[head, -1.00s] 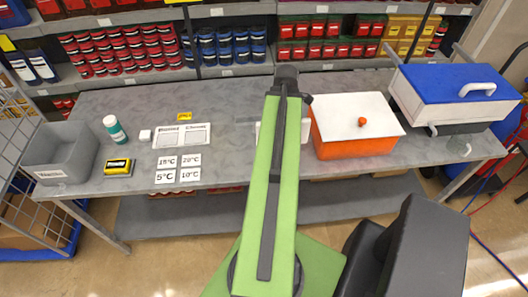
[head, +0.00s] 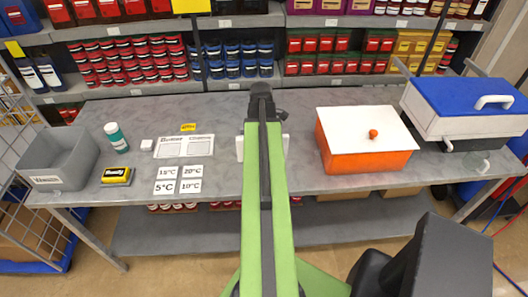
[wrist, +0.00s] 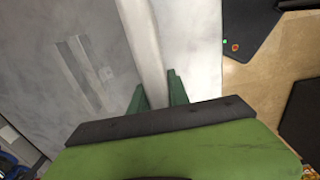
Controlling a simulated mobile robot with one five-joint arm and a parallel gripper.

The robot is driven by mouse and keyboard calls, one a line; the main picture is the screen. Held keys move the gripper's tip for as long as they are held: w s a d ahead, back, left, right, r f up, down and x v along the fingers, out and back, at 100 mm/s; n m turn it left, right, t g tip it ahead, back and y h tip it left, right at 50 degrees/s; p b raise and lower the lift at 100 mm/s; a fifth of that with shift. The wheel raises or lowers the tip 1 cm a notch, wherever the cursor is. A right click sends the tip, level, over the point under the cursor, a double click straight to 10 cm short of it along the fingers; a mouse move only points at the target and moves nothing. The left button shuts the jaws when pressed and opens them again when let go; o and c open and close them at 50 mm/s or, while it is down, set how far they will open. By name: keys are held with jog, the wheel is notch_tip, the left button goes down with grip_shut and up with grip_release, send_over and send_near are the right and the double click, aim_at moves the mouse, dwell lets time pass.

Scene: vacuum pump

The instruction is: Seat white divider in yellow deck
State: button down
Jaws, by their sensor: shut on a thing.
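In the wrist view my gripper (wrist: 155,82) has its two green fingers closed on a white bar-like piece, which looks like the white divider (wrist: 146,40). The piece runs up out of the picture from between the fingers. In the head view, white parts of it (head: 240,148) show on both sides of my arm, over the grey table; the arm hides its middle and the fingertips. Whether it touches the table I cannot tell. I cannot make out a yellow deck; a small yellow and black box (head: 117,175) lies at the table's left.
An orange box with a white lid (head: 367,145) and a blue-lidded cooler (head: 465,105) stand at right. Stocked shelves rise behind.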

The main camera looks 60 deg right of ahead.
notch_tip(320, 180, down, 4)
jog(key=b, duration=0.2)
jog(key=shift+r+b, duration=0.1)
jog(key=shift+b, duration=0.25)
jog(key=shift+r, duration=0.2)
jog(key=shift+f, duration=0.15)
jog(key=c, duration=1.3)
grip_release()
jog(key=shift+o, duration=0.2)
notch_tip(320, 180, up, 12)
jog(key=p, duration=1.2)
jog(key=shift+r, duration=0.25)
jog(key=shift+f, duration=0.1)
